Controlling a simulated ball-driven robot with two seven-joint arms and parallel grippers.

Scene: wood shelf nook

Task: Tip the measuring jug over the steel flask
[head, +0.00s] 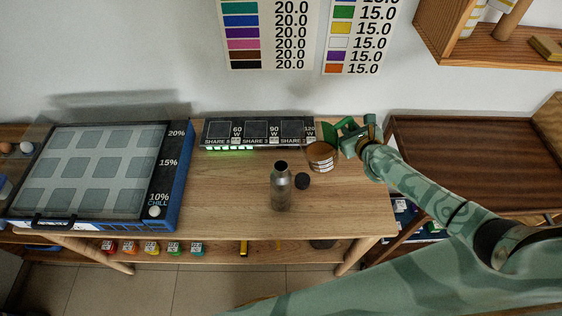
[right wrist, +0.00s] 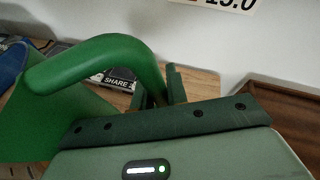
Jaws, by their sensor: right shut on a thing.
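The steel flask (head: 281,190) stands upright near the front middle of the wooden table, its dark mouth open. A green jug (head: 329,133) is at the table's back right, small and partly hidden in the head view. Its thick curved handle (right wrist: 105,55) and part of its body (right wrist: 35,125) fill the left of the right wrist view. My right gripper (head: 345,136) is shut on the jug, behind and right of the flask and well apart from it. I cannot tell whether the jug touches the table. My left gripper is not in view.
A black cap (head: 302,181) lies right of the flask. A brown container with white markings (head: 322,157) stands just in front of the jug. A black panel (head: 258,132) spans the back; a blue-sided case (head: 180,165) is at left. The left-centre tabletop is clear.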

